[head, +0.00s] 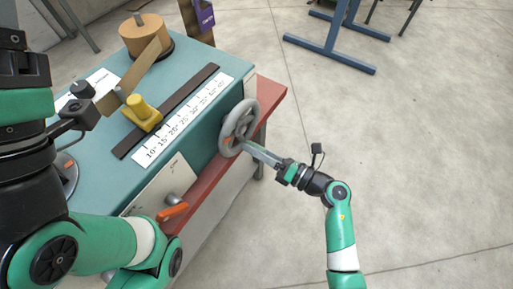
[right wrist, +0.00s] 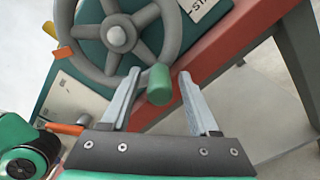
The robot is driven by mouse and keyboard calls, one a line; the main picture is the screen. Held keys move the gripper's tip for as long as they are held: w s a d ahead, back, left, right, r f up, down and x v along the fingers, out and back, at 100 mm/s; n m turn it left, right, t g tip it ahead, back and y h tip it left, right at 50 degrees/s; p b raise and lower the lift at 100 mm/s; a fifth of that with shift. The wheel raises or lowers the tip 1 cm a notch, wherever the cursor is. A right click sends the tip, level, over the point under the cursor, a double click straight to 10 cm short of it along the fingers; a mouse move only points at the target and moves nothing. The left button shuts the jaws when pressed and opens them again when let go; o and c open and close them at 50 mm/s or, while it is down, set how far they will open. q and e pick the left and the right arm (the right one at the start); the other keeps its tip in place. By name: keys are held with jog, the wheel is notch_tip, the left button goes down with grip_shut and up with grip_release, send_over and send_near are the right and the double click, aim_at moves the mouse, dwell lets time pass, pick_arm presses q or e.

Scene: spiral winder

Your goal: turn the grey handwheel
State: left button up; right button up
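The grey handwheel (head: 239,127) is mounted on the right-hand side face of the teal winder. In the right wrist view the handwheel (right wrist: 116,36) has a round hub, spokes and a green handle (right wrist: 159,85) on its rim. My right gripper (head: 251,148) reaches the wheel's lower rim from the right. In the right wrist view its fingers (right wrist: 159,76) are apart, with the green handle between their tips and gaps showing at both sides. In the head view the handle is hidden by the fingers. My left arm shows at the lower left, but I cannot make out its gripper.
The winder (head: 205,112) carries a numbered scale (head: 185,120), a yellow block (head: 143,114) and a brown roll (head: 145,35). An orange-handled lever (head: 172,212) sits on its front. A red ledge (head: 208,183) runs below the wheel.

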pick_arm(q)
notch_tip(320, 180, up, 4)
jog(key=p, duration=0.4)
pick_arm(e)
jog(key=v, duration=1.1)
jog(key=shift+s+d, duration=0.2)
jog(key=shift+d, duration=0.1)
pick_arm(q)
jog(key=shift+o, duration=0.2)
